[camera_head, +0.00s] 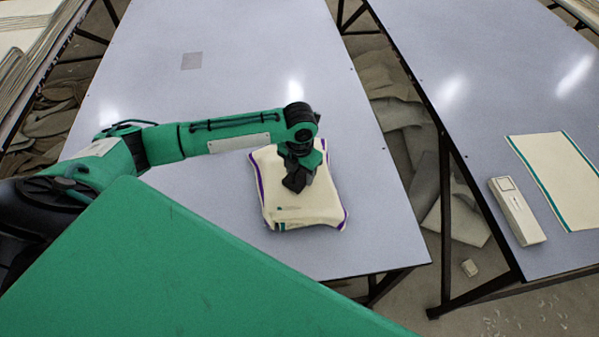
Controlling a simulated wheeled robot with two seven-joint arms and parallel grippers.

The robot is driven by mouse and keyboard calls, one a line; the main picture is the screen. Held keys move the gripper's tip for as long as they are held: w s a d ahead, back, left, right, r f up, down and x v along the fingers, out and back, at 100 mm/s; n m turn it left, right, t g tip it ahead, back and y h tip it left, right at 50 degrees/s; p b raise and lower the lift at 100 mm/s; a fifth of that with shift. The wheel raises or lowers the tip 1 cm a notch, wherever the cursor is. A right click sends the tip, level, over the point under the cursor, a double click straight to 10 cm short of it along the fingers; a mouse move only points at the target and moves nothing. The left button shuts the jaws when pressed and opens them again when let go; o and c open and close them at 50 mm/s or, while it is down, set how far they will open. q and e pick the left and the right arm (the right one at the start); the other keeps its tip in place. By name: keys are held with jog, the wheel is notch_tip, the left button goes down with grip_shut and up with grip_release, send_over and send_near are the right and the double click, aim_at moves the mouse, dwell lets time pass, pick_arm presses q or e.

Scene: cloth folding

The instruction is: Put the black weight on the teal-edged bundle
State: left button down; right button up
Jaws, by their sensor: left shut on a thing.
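A cream folded bundle (312,208) lies near the front edge of the middle table. Purple edging shows on its left and right sides, and a small teal mark shows near its front left corner. My left gripper (297,180) is over the middle of this bundle, pointing down. It is shut on a dark block, taken to be the black weight (295,184), which is hard to tell apart from the dark fingers. Whether the block touches the bundle cannot be told. A flat cream cloth with teal edges (556,178) lies on the right table. My right gripper is not in view.
A white box-like device (517,211) stands beside the teal-edged cloth on the right table (480,90). A gap with loose cloths on the floor separates the tables. A grey square (192,61) lies on the middle table (240,40), which is otherwise largely clear.

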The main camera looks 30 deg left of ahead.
pick_arm(q)
jog(key=shift+f, duration=0.5)
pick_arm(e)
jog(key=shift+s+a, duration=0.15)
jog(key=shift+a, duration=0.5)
pick_arm(q)
jog(key=shift+f, duration=0.2)
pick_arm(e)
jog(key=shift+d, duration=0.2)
